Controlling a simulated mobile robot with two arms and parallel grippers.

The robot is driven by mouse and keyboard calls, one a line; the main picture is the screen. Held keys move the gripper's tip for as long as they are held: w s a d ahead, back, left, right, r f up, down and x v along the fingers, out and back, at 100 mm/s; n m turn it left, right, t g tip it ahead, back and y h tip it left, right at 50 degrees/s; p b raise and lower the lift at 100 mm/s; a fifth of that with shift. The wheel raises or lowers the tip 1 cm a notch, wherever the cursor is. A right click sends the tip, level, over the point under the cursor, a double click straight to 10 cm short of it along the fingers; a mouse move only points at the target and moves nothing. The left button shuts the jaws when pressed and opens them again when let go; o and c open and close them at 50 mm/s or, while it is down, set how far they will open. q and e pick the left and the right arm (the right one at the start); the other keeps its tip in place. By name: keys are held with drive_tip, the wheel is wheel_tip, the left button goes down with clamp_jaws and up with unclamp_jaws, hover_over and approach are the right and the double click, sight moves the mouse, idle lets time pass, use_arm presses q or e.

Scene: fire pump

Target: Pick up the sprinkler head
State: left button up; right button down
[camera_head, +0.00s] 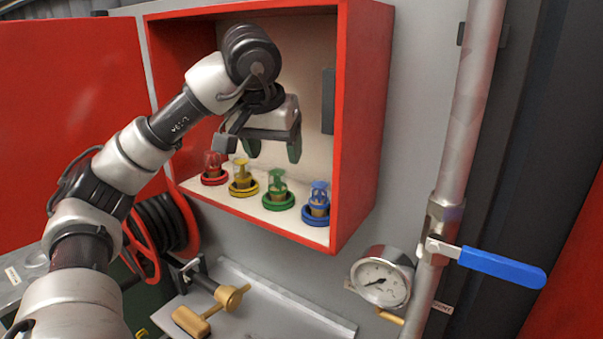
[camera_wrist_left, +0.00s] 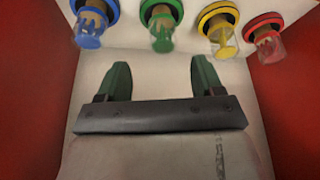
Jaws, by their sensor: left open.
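Several sprinkler heads stand upright in coloured ring holders on the floor of the red cabinet: red (camera_head: 213,162), yellow (camera_head: 241,174), green (camera_head: 277,186) and blue (camera_head: 319,196). In the left wrist view, blue (camera_wrist_left: 90,28), green (camera_wrist_left: 162,30), yellow (camera_wrist_left: 221,35) and red (camera_wrist_left: 268,45) line the top edge. My left gripper (camera_head: 273,155) is open and empty inside the cabinet, above the row. Its green fingers (camera_wrist_left: 160,70) point towards the row, with the green head roughly between their lines and apart from them. My right gripper is not in view.
The red cabinet (camera_head: 359,110) has side walls close around my left gripper, and its door (camera_head: 65,110) stands open at left. Below are a hose reel (camera_head: 160,228) and brass fittings (camera_head: 232,297). A gauge (camera_head: 382,281) and a pipe with a blue lever (camera_head: 503,267) are at right.

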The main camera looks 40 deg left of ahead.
sight(276, 170)
use_arm(q)
drive_tip(key=shift+w+a+f, duration=0.1)
drive_tip(key=shift+w, duration=0.15)
drive_tip(key=shift+f+b, duration=0.25)
drive_tip(key=shift+b, duration=0.05)
drive_tip(key=f, duration=0.1)
drive_tip(key=f+b, duration=0.1)
drive_tip(key=shift+s+a+f, duration=0.25)
drive_tip(key=shift+f, duration=0.05)
drive_tip(key=x, duration=0.3)
drive_tip(key=shift+w+p, duration=0.35)
drive_tip(key=shift+p, duration=0.05)
drive_tip(key=shift+f, duration=0.25)
drive_tip(key=shift+s, duration=0.1)
drive_tip(key=c, duration=1)
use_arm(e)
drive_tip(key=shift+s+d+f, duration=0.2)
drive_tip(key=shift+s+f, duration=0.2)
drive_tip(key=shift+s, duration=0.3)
use_arm(q)
drive_tip(key=shift+r, duration=0.1)
drive_tip(key=shift+c, duration=0.2)
